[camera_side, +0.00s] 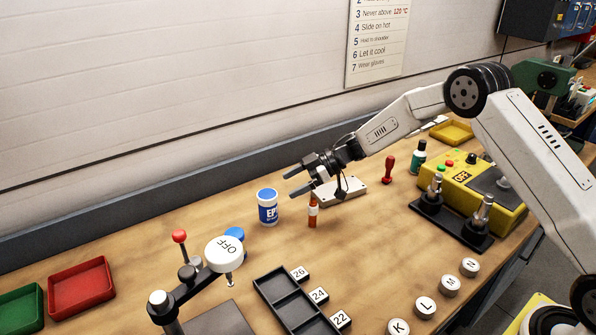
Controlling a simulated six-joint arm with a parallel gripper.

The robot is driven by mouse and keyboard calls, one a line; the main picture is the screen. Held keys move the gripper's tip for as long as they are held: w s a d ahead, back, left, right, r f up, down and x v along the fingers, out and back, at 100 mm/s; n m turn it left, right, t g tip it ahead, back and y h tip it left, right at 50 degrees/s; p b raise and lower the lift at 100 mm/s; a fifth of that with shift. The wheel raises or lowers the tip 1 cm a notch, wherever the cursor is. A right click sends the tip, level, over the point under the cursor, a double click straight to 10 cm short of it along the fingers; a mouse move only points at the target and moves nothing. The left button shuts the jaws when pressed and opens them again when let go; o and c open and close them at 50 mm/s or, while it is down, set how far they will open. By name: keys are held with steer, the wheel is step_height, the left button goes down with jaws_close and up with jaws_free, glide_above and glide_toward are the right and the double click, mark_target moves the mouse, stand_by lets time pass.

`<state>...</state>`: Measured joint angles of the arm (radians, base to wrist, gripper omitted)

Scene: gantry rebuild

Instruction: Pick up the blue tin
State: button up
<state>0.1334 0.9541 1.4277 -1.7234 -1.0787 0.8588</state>
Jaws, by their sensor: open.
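My gripper (289,185) is open and empty. Its two fingers point left, and in the picture they lie just above and to the right of the tin's lid, apart from it. How far the fingers are from the tin in depth cannot be told from this one view. Nothing hides the tin.
A small orange-red bottle (312,217) stands right of the tin. A white plate (345,190) lies behind it. Bare bench lies left of the tin.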

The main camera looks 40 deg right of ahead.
mark_target(276, 193)
steer(key=shift+x, duration=3.95)
steer(key=shift+d+f, duration=0.1)
steer(key=shift+d, duration=0.05)
steer(key=c, duration=1.3)
